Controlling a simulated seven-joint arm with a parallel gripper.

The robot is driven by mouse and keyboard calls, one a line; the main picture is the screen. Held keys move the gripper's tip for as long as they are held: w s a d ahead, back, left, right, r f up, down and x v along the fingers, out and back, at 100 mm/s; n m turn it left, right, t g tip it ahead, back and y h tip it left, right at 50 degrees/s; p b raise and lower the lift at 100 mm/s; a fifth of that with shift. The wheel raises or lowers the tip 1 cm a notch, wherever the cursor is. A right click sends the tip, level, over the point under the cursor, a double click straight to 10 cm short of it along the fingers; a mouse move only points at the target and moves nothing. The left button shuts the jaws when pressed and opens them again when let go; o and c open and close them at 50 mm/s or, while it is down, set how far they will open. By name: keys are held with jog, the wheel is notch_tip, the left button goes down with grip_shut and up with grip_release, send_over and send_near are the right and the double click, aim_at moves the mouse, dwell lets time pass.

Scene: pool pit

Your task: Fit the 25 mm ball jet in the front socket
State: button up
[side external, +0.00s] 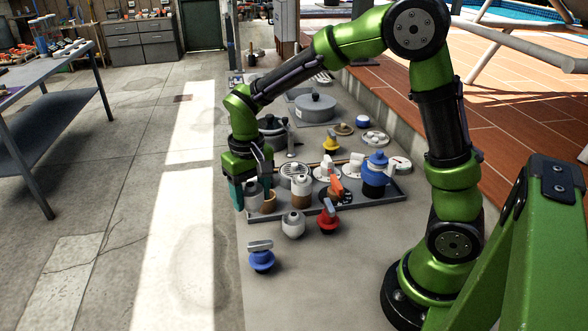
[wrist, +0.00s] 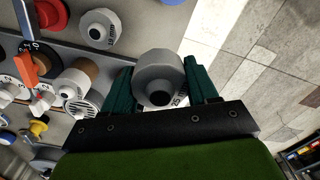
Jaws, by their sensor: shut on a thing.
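A pale grey ball jet with a dark round hole sits between my gripper's teal fingers in the wrist view (wrist: 160,75). My gripper (side external: 252,192) is shut on this grey jet, at the left end of the dark grey tray (side external: 350,203). A tan cylindrical piece (side external: 269,201) shows just right of the held jet. I cannot tell whether the jet touches it or the tray, and the jet's underside is hidden. Another white jet (side external: 301,184) stands above a brown body inside the tray. A loose whitish jet (side external: 293,225) stands in front of the tray; it also shows in the wrist view (wrist: 98,28).
A red-based valve (side external: 328,220) and a blue-based piece (side external: 261,258) stand in front of the tray. An orange-handled valve (side external: 335,184), a round grille (side external: 294,172) and a tall blue fitting (side external: 375,175) crowd the tray. The front deck is mostly clear.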

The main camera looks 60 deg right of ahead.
jog(key=shift+d+f, duration=0.1)
jog(key=shift+d, duration=0.2)
jog(key=shift+w+d+f, duration=0.6)
jog(key=shift+w+d, duration=0.15)
jog(key=shift+d, duration=0.85)
jog(key=shift+w+d+f, duration=0.65)
jog(key=shift+w+d, duration=0.15)
jog(key=shift+d, duration=0.85)
jog(key=shift+w+d+f, duration=0.6)
jog(key=shift+w+d, duration=0.15)
jog(key=shift+d, duration=0.85)
jog(key=shift+f, duration=0.3)
jog(key=shift+f, duration=1.2)
jog(key=shift+f, duration=0.25)
jog(key=o, duration=1.1)
jog(key=shift+o, duration=0.4)
